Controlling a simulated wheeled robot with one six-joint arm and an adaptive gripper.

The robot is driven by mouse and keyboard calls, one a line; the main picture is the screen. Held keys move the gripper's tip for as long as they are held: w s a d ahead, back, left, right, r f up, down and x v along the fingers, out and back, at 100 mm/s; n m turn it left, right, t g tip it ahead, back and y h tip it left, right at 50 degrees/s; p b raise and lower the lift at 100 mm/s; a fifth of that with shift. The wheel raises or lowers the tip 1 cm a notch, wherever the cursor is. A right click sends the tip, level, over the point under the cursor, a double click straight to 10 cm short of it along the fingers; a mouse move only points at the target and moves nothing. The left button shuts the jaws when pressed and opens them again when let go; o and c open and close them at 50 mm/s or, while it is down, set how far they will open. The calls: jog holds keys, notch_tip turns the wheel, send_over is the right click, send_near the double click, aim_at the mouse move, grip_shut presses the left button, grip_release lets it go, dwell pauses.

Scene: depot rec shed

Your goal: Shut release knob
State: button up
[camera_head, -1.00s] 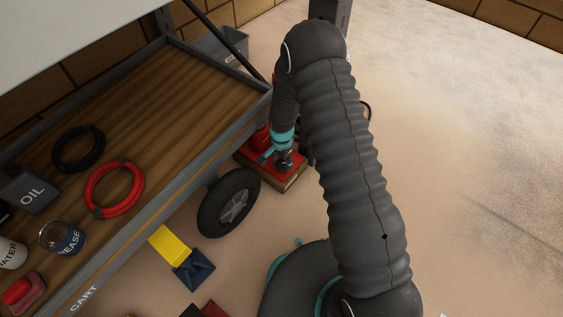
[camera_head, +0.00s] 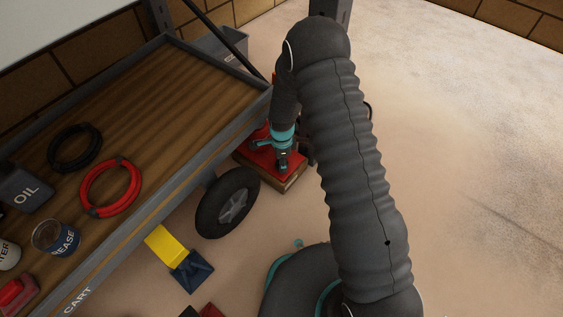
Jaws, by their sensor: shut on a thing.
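A red jack-like unit (camera_head: 257,157) sits on a wooden block (camera_head: 290,184) on the floor, just right of the cart's wheel. My gripper (camera_head: 282,162) points down at the top of the red unit, at its right part. The teal and dark fingers are closed together low over the red plate. The release knob itself is hidden by the fingers, where they are shut on it. My dark ribbed arm covers the area to the right of the unit.
A cart (camera_head: 185,180) with a wooden top fills the left, holding a red hose ring (camera_head: 111,188), a black ring (camera_head: 75,148), an oil can (camera_head: 27,192) and a grease tin (camera_head: 56,238). A wheel (camera_head: 228,203) and a yellow-and-blue wedge (camera_head: 180,259) are below. Open floor lies right.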

jog(key=shift+m, duration=0.3)
jog(key=o, duration=1.2)
jog(key=shift+c, duration=0.2)
